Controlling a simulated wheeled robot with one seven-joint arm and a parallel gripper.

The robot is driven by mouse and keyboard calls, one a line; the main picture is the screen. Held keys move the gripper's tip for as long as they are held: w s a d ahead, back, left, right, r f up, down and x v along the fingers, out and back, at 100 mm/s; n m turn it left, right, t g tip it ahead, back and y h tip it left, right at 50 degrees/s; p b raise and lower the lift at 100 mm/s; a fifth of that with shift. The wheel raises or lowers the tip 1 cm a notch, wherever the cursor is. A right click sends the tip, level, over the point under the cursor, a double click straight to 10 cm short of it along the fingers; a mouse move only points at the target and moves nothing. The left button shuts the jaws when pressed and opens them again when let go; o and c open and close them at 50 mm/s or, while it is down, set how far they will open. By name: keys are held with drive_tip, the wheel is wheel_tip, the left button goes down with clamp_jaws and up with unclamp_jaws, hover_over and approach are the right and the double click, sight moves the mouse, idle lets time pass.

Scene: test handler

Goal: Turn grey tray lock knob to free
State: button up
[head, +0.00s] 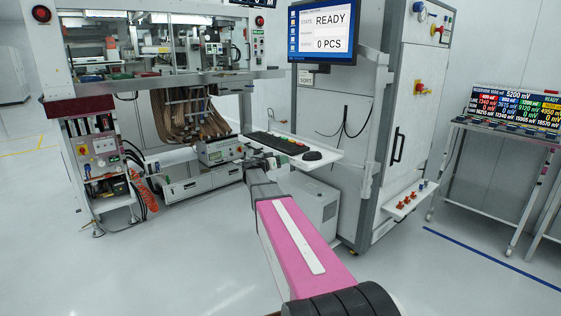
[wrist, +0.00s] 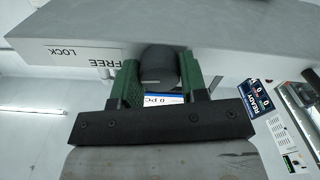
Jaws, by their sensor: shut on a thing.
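The dark round knob (wrist: 157,62) sits at the edge of the grey tray (wrist: 225,30) in the wrist view. My gripper (wrist: 158,78) is shut on the knob, with one green finger on each side of it. A white label (wrist: 80,56) left of the knob reads LOCK and FREE, with FREE nearer the knob. No pointer mark on the knob can be made out. In the head view my gripper (head: 272,160) is at the front edge of the tray (head: 325,157); the knob is hidden there.
A keyboard (head: 277,143) and a dark mouse (head: 312,155) lie on the tray. A monitor (head: 322,31) above it reads READY and 0 PCS. A white box (head: 312,205) stands below the tray. The floor at the front left is clear.

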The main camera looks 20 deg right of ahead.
drive_tip(key=n, duration=1.3)
drive_tip(key=shift+f+n, duration=0.1)
drive_tip(key=shift+n, duration=1.7)
drive_tip(key=o, duration=0.9)
drive_tip(key=shift+o, duration=0.2)
drive_tip(key=shift+a, duration=0.1)
drive_tip(key=v, duration=1)
drive_tip(key=shift+a, duration=0.35)
